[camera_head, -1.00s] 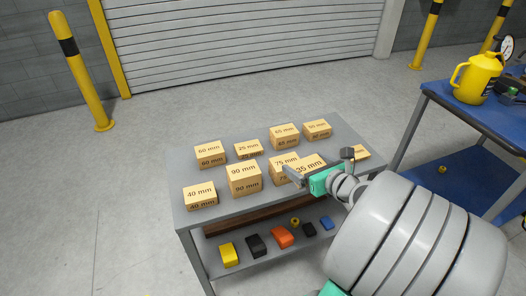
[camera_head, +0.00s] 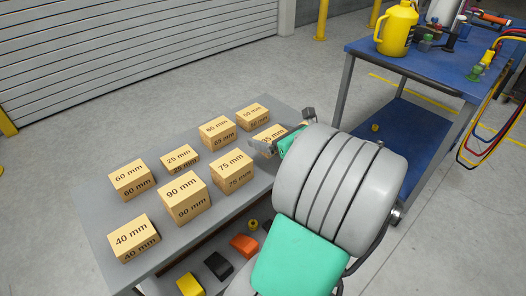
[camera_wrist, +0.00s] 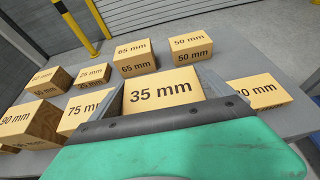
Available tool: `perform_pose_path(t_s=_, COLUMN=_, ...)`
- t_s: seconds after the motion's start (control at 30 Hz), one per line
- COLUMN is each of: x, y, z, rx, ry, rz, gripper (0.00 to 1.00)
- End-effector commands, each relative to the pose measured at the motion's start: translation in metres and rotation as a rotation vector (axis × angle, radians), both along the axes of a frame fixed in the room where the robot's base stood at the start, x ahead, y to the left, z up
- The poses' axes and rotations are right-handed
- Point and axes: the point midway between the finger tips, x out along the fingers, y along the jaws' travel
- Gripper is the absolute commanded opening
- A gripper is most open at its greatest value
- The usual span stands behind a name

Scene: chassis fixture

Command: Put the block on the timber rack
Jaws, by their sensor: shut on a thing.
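My gripper (camera_head: 284,132) is at the far right end of a grey table, with its two fingers on either side of a light wooden block marked 35 mm (camera_head: 267,138). I cannot tell whether the block is clear of the tabletop. Part of the block is hidden by my gripper in the head view. I cannot make out a timber rack for certain in either current view.
Other marked blocks stand close by on the grey table (camera_head: 103,200), including 75 mm (camera_head: 232,168), 65 mm (camera_head: 217,130), 50 mm (camera_head: 253,117) and 30 mm (camera_wrist: 259,90). Coloured blocks lie on its lower shelf. A blue workbench (camera_head: 415,60) with a yellow jug (camera_head: 397,28) stands at right.

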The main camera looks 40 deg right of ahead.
Motion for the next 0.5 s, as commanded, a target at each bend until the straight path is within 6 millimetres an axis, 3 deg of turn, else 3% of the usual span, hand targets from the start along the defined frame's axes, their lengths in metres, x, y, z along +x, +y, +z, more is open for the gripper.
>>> perform_pose_path(t_s=0.03, x=0.008, y=-0.003, z=-0.016, rx=0.002, ry=-0.001, rz=0.003, gripper=0.46)
perform_pose_path(t_s=0.3, x=0.029, y=-0.016, z=-0.043, rx=0.0, ry=0.0, rz=-0.001, gripper=0.46)
perform_pose_path(t_s=0.4, x=0.028, y=-0.017, z=-0.065, rx=0.0, ry=0.0, rz=-0.005, gripper=0.46)
perform_pose_path(t_s=0.5, x=0.028, y=-0.017, z=-0.071, rx=-0.001, ry=-0.001, rz=-0.006, gripper=0.46)
